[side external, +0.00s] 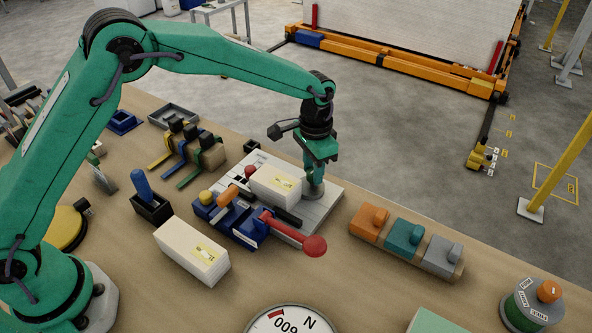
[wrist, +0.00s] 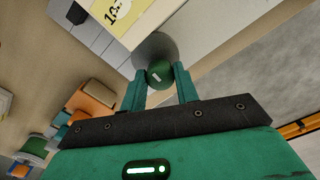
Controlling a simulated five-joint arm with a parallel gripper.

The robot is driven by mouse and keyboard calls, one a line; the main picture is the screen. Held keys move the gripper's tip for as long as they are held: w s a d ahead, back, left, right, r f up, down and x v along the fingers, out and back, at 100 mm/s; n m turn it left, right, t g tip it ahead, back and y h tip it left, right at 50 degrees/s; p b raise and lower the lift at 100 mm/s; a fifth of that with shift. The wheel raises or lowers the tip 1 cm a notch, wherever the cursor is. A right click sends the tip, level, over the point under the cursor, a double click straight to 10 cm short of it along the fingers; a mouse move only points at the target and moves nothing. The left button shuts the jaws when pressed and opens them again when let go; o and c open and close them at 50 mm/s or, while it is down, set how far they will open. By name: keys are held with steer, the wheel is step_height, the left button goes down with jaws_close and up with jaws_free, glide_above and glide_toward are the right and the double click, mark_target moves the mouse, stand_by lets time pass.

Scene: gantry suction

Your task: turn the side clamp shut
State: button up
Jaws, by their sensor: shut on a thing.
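A grey disc (wrist: 152,46) with a green knob (wrist: 160,74) on it, which looks like the side clamp, sits at the right end of the light grey plate (side external: 328,201). My gripper (wrist: 159,87) points down over it with a finger on each side of the knob, shut on it. In the side view my gripper (side external: 314,182) hides the knob, and only part of the disc shows under it. A white block (side external: 274,185) with a yellow label lies on the plate just left of the disc. The disc's rim is close to the block; I cannot tell if they touch.
A blue fixture (side external: 240,232) with a red ball-ended lever (side external: 315,246) stands at the plate's front. A second white block (side external: 191,252) lies front left. Orange, teal and grey blocks (side external: 404,240) stand in a row to the right. A dial (side external: 290,320) is at the front edge.

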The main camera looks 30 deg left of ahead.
mark_target(312, 170)
steer(key=shift+a+n, duration=0.1)
steer(key=shift+n, duration=0.2)
steer(key=o, duration=1)
steer(key=shift+c, duration=0.2)
steer(key=shift+r, duration=0.15)
steer(key=shift+r, duration=3.75)
